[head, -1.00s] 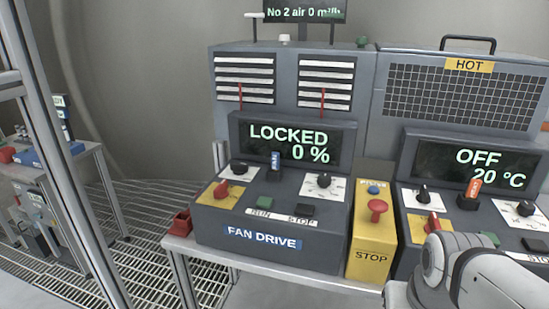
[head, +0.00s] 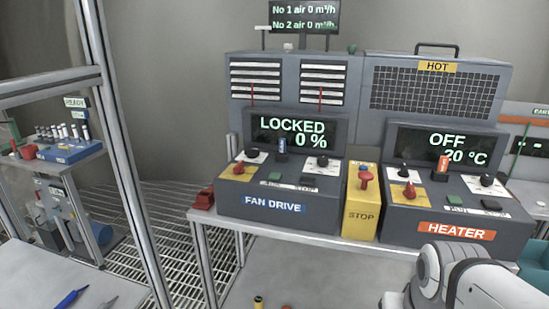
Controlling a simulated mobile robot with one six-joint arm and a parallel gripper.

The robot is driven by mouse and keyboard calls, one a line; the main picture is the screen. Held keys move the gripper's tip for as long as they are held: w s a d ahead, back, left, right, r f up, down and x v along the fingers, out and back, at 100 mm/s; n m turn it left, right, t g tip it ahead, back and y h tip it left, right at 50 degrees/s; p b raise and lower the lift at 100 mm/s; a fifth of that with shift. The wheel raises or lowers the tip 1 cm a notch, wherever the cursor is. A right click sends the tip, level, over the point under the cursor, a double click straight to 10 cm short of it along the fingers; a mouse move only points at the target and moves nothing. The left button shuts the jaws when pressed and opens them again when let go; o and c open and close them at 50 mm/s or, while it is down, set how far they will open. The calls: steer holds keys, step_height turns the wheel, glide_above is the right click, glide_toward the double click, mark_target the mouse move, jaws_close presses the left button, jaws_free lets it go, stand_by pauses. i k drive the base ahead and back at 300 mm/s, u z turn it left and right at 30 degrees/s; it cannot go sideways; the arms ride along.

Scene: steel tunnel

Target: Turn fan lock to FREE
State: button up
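The fan drive console (head: 278,205) stands on a bench in the middle of the head view. Its display (head: 293,131) reads LOCKED and 0 %. A red-handled switch on a yellow plate (head: 238,169) is at the left of its sloped panel; its lettering is too small to read. A black knob (head: 253,153) is behind it, and another black knob (head: 322,161) is on the right. A blue-tagged knob (head: 282,148) stands below the display. My arm shows at the lower right, in front of the bench; my gripper is not in view.
A yellow STOP box (head: 362,205) with a red button separates the fan drive from the heater console (head: 440,215), which reads OFF and 20 °C. A red block (head: 203,198) lies at the bench's left end. A metal frame post (head: 125,150) rises at left.

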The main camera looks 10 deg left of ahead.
mark_target(250, 153)
steer(key=z, duration=0.05)
steer(key=k, duration=0.6)
steer(key=u, duration=0.7)
steer(key=i, duration=1.45)
steer(key=z, duration=0.35)
